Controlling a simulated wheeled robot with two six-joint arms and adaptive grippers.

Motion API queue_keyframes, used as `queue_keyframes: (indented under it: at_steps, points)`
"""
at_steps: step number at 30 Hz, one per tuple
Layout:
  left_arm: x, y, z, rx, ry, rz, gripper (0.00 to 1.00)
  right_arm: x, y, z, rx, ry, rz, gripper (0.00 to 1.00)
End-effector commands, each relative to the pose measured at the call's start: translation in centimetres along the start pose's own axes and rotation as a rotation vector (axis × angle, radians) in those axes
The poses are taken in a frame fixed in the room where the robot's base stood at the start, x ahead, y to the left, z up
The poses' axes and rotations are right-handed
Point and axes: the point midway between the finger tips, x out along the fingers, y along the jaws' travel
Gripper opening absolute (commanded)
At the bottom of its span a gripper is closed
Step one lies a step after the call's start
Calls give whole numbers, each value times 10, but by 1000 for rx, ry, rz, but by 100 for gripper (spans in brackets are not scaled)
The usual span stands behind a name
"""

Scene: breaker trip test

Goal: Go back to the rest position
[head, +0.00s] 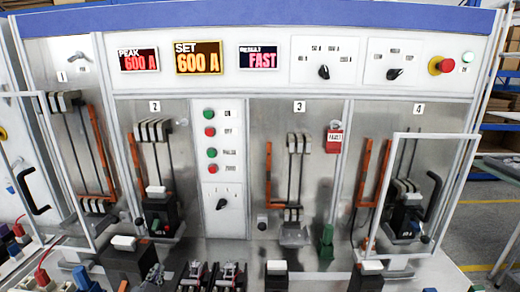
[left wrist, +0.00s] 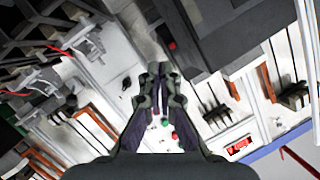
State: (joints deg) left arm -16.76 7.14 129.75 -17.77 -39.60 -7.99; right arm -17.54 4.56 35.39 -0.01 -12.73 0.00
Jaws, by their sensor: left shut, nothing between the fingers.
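My left gripper (left wrist: 157,72) shows in the left wrist view. Its two dark fingers are shut with nothing between them, and they point toward the test panel. I cannot make out that gripper clearly in the head view. My right gripper is in neither view. The test panel (head: 224,140) fills the head view, with numbered bays 1 to 4. Its displays read PEAK 600 A (head: 139,60), SET 600 A (head: 199,58) and RESULT FAST (head: 259,58).
Framed clear doors stand at bay 1 (head: 45,96) and bay 4 (head: 395,137), with black handles. A red FAULT tag (head: 334,139) hangs by bay 3. A red emergency button (head: 440,65) is at upper right. Breakers and clips crowd the front edge. Floor shows at right.

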Motion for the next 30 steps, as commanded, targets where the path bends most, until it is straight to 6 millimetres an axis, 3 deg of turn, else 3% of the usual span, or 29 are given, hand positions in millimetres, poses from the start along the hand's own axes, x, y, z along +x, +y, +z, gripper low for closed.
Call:
queue_keyframes:
  at_steps: [1, 3, 6, 12, 16, 17, 23, 26, 30]
  points:
    - [-13, 12, 28, -43, -115, 50, 0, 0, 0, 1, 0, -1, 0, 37]
    - [-33, 30, 64, -101, -272, 118, 0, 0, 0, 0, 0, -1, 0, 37]
    - [-65, 50, 102, -158, -459, 198, 0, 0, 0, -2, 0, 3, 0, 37]
    - [-130, 80, 150, -224, -753, 326, 0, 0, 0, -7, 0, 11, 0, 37]
    - [-174, 94, 171, -246, -918, 399, 0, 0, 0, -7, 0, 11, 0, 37]
    - [-175, 98, 178, -248, -940, 406, 0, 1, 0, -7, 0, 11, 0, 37]
    - [-141, 133, 244, -248, -965, 403, 0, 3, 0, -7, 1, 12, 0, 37]
    - [-129, 152, 282, -248, -983, 403, 0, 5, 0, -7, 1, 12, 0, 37]
    - [-120, 183, 351, -249, -1013, 405, 0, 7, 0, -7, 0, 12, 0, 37]
